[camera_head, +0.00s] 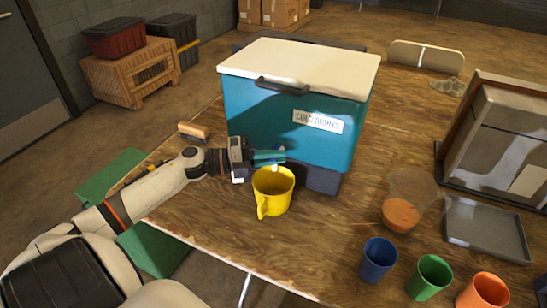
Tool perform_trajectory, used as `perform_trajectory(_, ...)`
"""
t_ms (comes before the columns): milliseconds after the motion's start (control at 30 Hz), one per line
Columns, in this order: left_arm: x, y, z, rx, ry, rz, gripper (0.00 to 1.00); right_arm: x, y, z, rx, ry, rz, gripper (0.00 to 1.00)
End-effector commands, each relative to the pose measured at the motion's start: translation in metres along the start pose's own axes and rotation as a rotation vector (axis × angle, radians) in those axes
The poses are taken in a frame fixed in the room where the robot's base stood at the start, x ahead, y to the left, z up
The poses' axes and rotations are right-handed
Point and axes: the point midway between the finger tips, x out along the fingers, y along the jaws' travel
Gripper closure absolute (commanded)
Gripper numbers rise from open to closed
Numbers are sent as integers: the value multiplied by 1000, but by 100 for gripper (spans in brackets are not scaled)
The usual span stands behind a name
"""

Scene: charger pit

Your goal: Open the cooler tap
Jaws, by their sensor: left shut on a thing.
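A teal cooler (255,126) with a white lid (300,65) and a "COLD DRINKS" label stands on the wooden table. My left gripper (264,157) is at the low front of the cooler, shut on the tap, which it largely hides. A small bluish-green part shows at the fingertips. A yellow mug (273,192) stands upright just below and in front of the gripper, its handle toward me. I cannot tell whether liquid is in it. My right gripper is not in view.
Blue (378,260), green (429,278) and orange (484,294) cups stand at the front right. A clear container with orange-brown contents (401,214), a grey tray (486,228) and a metal-sided box (503,140) are at the right. A brush (194,131) lies left of the cooler.

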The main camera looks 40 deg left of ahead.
Motion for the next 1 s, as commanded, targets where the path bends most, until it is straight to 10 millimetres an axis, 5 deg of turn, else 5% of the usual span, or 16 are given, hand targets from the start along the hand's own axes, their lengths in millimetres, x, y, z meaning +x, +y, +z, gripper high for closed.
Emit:
perform_trajectory(100, 0, 0, 0, 1, 0, 0, 100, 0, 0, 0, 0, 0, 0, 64)
perform_trajectory(133, 0, 0, 0, 1, 0, 0, 88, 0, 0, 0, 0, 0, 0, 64)
perform_trajectory(267, 0, 0, 0, 1, 0, 0, 67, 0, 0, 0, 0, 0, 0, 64)
perform_trajectory(667, -9, -2, 0, -2, 1, -2, 67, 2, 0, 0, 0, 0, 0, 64)
perform_trajectory(1000, -77, -3, 0, -2, 3, -4, 67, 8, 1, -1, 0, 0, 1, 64)
